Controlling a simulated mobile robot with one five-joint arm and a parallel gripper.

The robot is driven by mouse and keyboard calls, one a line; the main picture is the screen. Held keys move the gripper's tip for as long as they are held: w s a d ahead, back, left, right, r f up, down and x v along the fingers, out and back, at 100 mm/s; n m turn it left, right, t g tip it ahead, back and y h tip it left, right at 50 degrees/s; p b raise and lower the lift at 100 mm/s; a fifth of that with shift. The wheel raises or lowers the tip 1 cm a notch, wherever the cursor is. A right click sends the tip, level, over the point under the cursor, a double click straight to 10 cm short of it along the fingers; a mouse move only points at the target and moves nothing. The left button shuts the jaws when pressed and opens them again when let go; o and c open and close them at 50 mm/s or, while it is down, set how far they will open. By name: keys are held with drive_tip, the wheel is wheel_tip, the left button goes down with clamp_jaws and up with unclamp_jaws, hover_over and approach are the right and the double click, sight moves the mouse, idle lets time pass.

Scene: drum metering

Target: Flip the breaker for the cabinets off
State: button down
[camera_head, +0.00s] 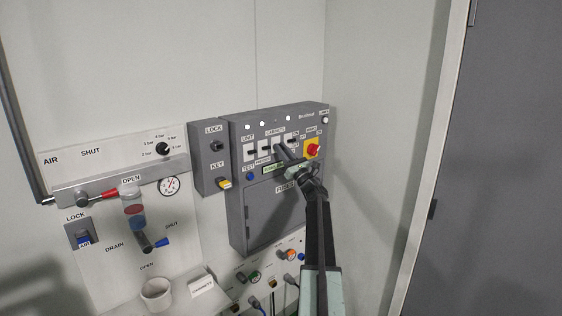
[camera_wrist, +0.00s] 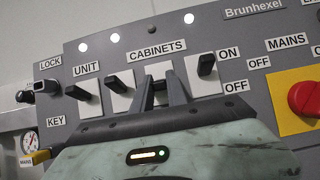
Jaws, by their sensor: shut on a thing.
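The grey breaker panel (camera_head: 283,209) on the wall has a row of breakers on white plates, with the CABINETS label (camera_wrist: 156,49) above the middle ones. My gripper (camera_wrist: 160,84) reaches the breaker plate (camera_wrist: 158,69) under the right part of that label. Its two fingers are shut on the lever there, which they mostly hide, so its position is not clear. In the head view my gripper (camera_head: 280,150) meets the row from the lower right. The neighbouring breaker levers, one to the left (camera_wrist: 116,83) and one to the right (camera_wrist: 207,65), are untouched.
A red MAINS knob (camera_wrist: 306,98) on a yellow plate sits right of the row. The LOCK and KEY box (camera_head: 211,158) is left of the panel. A red-handled air valve (camera_head: 101,195) and a white cup (camera_head: 156,293) are farther left.

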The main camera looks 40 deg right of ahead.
drive_tip(key=shift+w+f+t+b, duration=0.2)
drive_tip(key=shift+f+t+b, duration=0.15)
drive_tip(key=shift+t+b, duration=0.4)
drive_tip(key=shift+r+b, duration=0.1)
drive_tip(key=shift+b, duration=0.2)
drive_tip(key=c, duration=1.3)
unclamp_jaws()
